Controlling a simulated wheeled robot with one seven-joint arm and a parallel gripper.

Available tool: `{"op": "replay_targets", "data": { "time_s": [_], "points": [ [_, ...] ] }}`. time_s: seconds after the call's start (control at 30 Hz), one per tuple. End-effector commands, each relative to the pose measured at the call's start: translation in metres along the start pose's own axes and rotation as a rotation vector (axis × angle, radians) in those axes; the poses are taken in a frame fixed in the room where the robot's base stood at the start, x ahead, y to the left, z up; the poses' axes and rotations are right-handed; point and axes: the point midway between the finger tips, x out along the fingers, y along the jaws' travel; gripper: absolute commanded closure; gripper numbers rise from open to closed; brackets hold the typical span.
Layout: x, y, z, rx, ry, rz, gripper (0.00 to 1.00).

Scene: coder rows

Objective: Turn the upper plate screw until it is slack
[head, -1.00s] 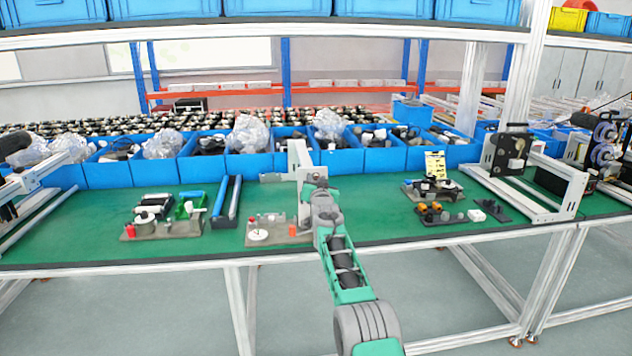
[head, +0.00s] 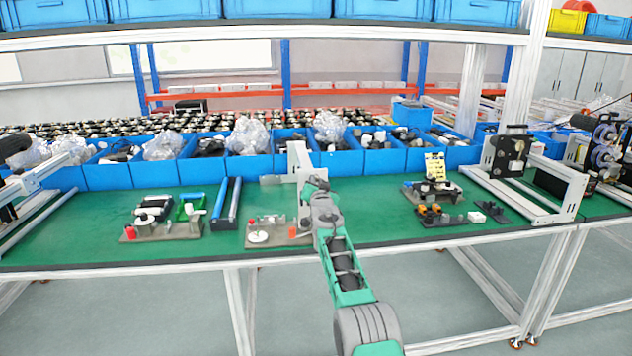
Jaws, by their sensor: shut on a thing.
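A pale upright plate (head: 297,158) stands on the green bench, straight ahead, with a low arm to its left. My gripper (head: 307,192) is at this plate's right side, at the end of my green and grey arm. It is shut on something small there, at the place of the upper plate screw. The screw and the fingertips are hidden by my wrist, so I cannot see the screw's head or how far it stands out.
A brown fixture (head: 275,232) with a white disc and red part lies left of my wrist. Another fixture (head: 165,228) and blue rails (head: 226,203) are further left. Blue bins (head: 250,165) line the back. Small parts (head: 440,212) lie right. Green bench between is clear.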

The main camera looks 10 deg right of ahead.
Motion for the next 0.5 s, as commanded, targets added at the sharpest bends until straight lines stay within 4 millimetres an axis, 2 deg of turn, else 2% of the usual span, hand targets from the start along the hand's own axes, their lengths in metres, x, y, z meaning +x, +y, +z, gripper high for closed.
{"op": "replay_targets", "data": {
  "time_s": [0.37,0.43,0.5],
  "points": [
    [0.0,-0.0003,0.0001,-0.003,0.0,0.0,1.0],
    [-0.0001,-0.0005,-0.0004,-0.046,0.0,0.0,1.0],
    [-0.0003,-0.0008,-0.0009,-0.161,0.0,0.0,1.0]
  ]
}}
